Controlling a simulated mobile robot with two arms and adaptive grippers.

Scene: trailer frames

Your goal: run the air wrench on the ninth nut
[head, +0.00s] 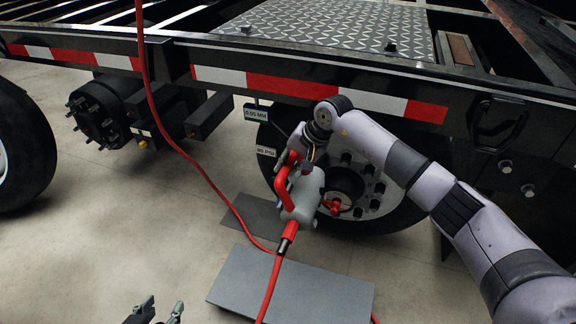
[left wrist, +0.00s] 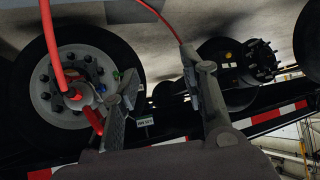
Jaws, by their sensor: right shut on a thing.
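A grey air wrench (head: 302,198) with red parts is held by my right gripper (head: 298,158) in front of the wheel (head: 381,196). The wrench overlaps the left side of the hub, and its socket end is hidden, so I cannot tell whether it sits on a nut. Several dark nuts ring the silver rim, some hidden behind the wrench. The wheel (left wrist: 41,86) also shows in the left wrist view, with the wrench (left wrist: 72,92) across it. My left gripper (head: 162,305) is empty at the bottom edge; its fingers stand apart in the left wrist view (left wrist: 165,72).
A red air hose (head: 190,160) hangs from above and loops to the wrench. A grey plate (head: 290,285) lies on the floor before the wheel. A bare hub with studs (head: 98,112) and another tire (head: 25,140) are left. The trailer's striped rail (head: 320,90) runs above.

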